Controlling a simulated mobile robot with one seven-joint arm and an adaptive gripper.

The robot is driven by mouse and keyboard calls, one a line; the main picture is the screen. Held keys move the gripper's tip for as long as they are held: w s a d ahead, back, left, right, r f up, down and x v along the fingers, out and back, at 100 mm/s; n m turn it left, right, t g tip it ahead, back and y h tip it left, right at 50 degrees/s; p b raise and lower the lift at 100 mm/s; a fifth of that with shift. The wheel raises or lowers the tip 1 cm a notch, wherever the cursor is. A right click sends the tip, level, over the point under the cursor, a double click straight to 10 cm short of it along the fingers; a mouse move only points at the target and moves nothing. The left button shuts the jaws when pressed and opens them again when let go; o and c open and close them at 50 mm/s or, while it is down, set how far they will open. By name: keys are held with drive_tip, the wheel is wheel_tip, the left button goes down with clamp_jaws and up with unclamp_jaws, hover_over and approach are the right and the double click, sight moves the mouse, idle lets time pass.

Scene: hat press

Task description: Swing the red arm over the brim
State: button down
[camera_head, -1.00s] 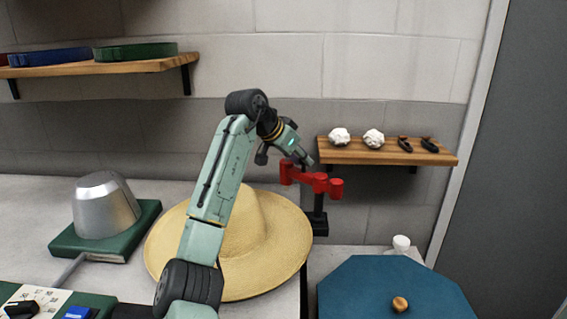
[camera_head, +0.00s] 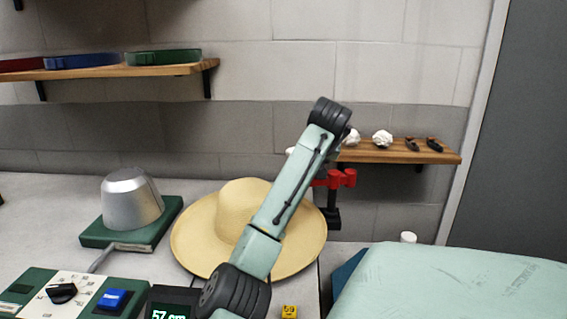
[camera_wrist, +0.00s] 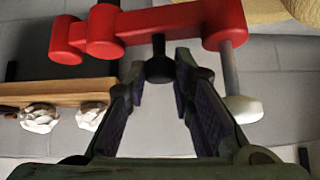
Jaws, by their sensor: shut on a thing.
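The red arm (camera_head: 342,179) stands on a black post at the right side of the straw hat (camera_head: 240,205); its left part is hidden behind my arm in the head view. In the wrist view the red arm (camera_wrist: 165,25) spans the top. A black knob (camera_wrist: 159,68) hangs under it, and a grey rod with a white pad (camera_wrist: 244,108) hangs from its right end. My gripper (camera_wrist: 160,85) is closed around the black knob, fingers on both sides. A piece of the hat (camera_wrist: 262,9) shows at the top right. My gripper is hidden in the head view.
A wooden shelf (camera_head: 390,153) with white lumps and dark items is on the wall close behind the red arm. A metal hat block (camera_head: 132,198) stands on a green base at left. A control panel (camera_head: 75,292) is at the front left.

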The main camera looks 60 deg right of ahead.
drive_tip(key=shift+s+a+n+t+y, duration=0.2)
drive_tip(key=shift+n+t+y, duration=0.1)
drive_tip(key=shift+n, duration=0.2)
drive_tip(key=shift+s+a+n+t+y, duration=0.1)
drive_tip(key=shift+s+n+t+y, duration=0.15)
drive_tip(key=shift+n, duration=0.25)
drive_tip(key=shift+w, duration=0.1)
drive_tip(key=c, duration=1.7)
unclamp_jaws()
drive_tip(key=shift+o, duration=0.2)
drive_tip(key=v, duration=1.2)
drive_tip(key=shift+s+a+f, duration=0.1)
drive_tip(key=shift+s+a, duration=0.1)
